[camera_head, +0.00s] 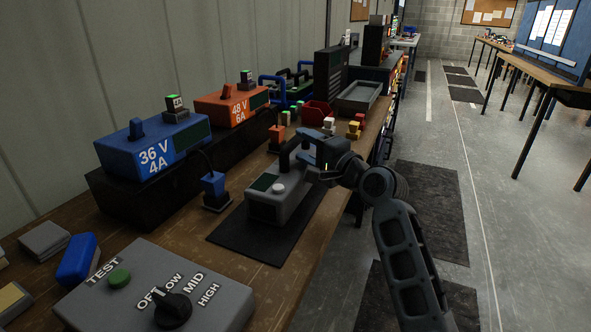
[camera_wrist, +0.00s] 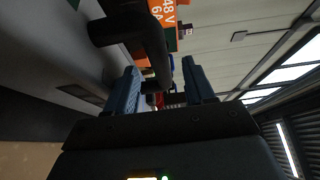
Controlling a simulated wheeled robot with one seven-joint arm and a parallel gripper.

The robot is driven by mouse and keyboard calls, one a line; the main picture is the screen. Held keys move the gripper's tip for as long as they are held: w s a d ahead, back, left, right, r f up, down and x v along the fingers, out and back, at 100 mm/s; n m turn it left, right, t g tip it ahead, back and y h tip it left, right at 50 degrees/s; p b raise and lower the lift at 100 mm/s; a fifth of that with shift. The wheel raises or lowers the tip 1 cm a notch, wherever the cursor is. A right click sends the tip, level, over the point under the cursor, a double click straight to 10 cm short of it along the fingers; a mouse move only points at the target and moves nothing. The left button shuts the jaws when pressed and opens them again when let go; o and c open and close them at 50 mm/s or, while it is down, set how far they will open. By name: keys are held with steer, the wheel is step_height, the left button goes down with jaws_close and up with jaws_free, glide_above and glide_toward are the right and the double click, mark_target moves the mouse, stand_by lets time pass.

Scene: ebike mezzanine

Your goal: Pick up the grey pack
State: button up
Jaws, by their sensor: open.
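The grey pack (camera_head: 281,205) stands upright on a dark mat on the workbench. It has a dark screen, a light knob and a black handle (camera_head: 296,145) on top. My gripper (camera_head: 308,163) is at the handle from the right side. In the wrist view my gripper (camera_wrist: 161,82) has its two blue fingers apart, with the black handle (camera_wrist: 151,40) reaching into the space between them. The grey body of the pack (camera_wrist: 60,48) fills the left of that view. I cannot tell whether a finger touches the handle.
A blue 36 V charger (camera_head: 153,157) and an orange 48 V charger (camera_head: 232,106) stand behind on a dark shelf. A blue plug in a stand (camera_head: 214,188) is close left of the pack. A grey test box (camera_head: 155,290) is in front. Small blocks and a grey tray (camera_head: 358,97) lie beyond.

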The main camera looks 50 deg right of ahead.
steer(key=shift+w+d, duration=0.2)
steer(key=shift+w, duration=1.05)
steer(key=shift+c, duration=0.5)
jaws_close()
steer(key=shift+r, duration=0.35)
